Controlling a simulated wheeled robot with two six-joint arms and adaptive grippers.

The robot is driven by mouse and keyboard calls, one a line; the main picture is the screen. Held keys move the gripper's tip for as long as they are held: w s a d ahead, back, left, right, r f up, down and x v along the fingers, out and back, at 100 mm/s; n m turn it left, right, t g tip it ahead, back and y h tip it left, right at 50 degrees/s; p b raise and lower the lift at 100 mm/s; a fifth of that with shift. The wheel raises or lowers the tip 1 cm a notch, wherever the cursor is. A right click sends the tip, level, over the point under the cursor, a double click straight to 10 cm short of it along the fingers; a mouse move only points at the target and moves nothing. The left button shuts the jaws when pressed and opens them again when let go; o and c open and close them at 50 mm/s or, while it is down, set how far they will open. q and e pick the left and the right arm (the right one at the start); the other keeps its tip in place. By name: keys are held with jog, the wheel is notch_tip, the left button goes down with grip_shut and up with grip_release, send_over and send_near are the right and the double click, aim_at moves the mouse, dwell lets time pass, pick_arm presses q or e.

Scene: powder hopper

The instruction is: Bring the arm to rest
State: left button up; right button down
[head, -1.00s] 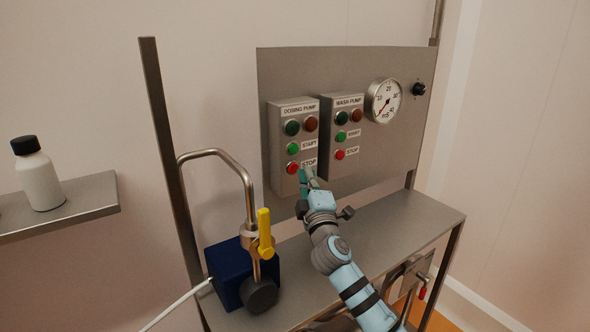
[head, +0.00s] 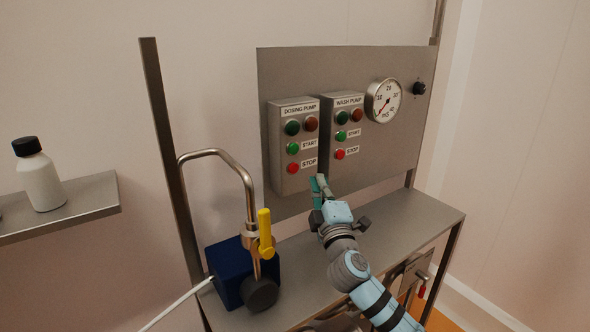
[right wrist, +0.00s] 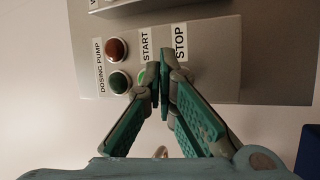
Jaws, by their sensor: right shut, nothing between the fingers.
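My right gripper (head: 319,185) is shut and empty. In the head view it is in front of the panel, just below and to the right of the dosing pump box (head: 281,153), apart from its buttons. The box carries a green START button (head: 293,148) and a red STOP button (head: 293,168). In the right wrist view the closed fingertips (right wrist: 163,75) overlap the box face, near the START and STOP labels, and hide the STOP button and part of the START button. My left gripper does not show.
The wash pump box (head: 341,132) and a round gauge (head: 384,101) are on the steel panel to the right. A blue pump (head: 226,274) with a yellow-handled valve (head: 265,234) stands on the bench at left. The bench top (head: 410,222) right of my arm is clear. A white bottle (head: 39,180) stands on a side shelf.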

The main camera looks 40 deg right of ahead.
dwell(0.4)
jog(key=s+a+f+m+g+y, duration=0.1)
jog(key=s+a+f+m+g, duration=0.2)
jog(key=f, duration=0.4)
jog(key=s+a+f+m+g+y, duration=0.15)
jog(key=s+f, duration=0.25)
jog(key=f, duration=0.4)
jog(key=s+a+f+m+g, duration=0.2)
jog(key=s+f+g, duration=0.2)
jog(key=f, duration=0.3)
jog(key=s+a+f+m+g+y, duration=0.2)
jog(key=s+a+f+g+y, duration=0.3)
jog(key=s, duration=0.6)
jog(key=s+a+f+m+g+y, duration=0.1)
jog(key=s+a+f+m+g, duration=0.1)
jog(key=s+a+f, duration=0.75)
jog(key=s+d+f+g, duration=0.1)
jog(key=s+d+f, duration=0.1)
jog(key=f, duration=0.8)
jog(key=s+d+f+g, duration=0.1)
jog(key=s+d+f, duration=0.1)
jog(key=f, duration=0.7)
jog(key=s+d+f, duration=0.1)
jog(key=s+f, duration=0.9)
jog(key=s, duration=0.2)
jog(key=shift+s+f+g, duration=0.25)
jog(key=shift+f+g, duration=0.1)
